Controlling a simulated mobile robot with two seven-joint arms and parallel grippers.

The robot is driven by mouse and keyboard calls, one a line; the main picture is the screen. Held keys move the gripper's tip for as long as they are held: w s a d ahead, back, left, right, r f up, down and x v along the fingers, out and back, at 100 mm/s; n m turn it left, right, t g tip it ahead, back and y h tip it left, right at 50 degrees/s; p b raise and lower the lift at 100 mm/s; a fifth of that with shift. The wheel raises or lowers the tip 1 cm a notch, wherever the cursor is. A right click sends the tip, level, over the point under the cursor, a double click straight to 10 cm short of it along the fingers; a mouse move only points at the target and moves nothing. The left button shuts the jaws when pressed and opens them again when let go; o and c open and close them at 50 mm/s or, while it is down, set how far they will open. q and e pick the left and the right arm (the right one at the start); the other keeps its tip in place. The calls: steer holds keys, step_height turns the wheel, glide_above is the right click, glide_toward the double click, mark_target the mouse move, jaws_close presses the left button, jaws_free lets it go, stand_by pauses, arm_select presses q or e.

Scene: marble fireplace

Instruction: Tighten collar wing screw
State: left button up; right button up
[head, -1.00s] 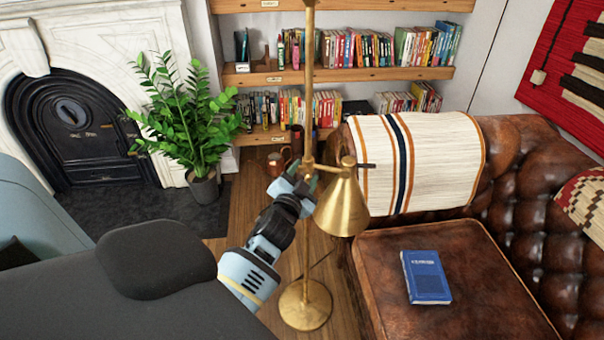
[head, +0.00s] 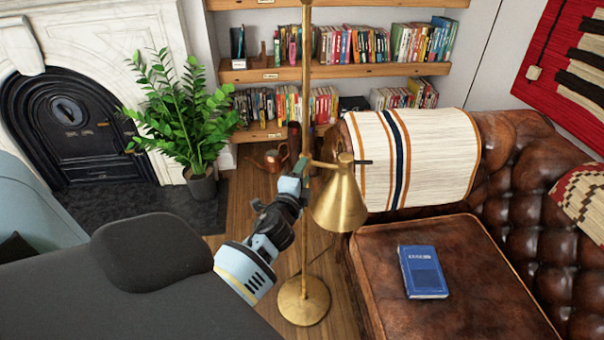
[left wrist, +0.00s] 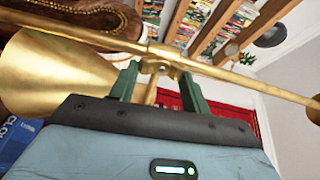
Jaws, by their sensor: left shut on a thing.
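A brass floor lamp stands upright, with a thin pole (head: 306,90), a round base (head: 303,301) and a cone shade (head: 341,203) hanging to the right from a short side arm. The brass collar (left wrist: 160,66) where the arm meets the pole shows in the left wrist view. My left gripper (head: 299,171) is at this collar, from the left and front. In the left wrist view its two green fingers (left wrist: 160,82) stand on either side of a small brass part below the collar, which I take for the wing screw. The fingers hide much of it. My right gripper is out of view.
A tufted brown leather sofa (head: 430,250) with a striped throw (head: 440,160) and a blue book (head: 422,272) is close on the right. A potted plant (head: 180,120) and a marble fireplace (head: 125,45) are at left. Bookshelves (head: 350,72) stand behind.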

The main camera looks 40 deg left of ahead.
arm_select(q)
steer(key=shift+f+m, duration=0.1)
steer(key=shift+m, duration=0.4)
steer(key=o, duration=1)
steer(key=v, duration=0.8)
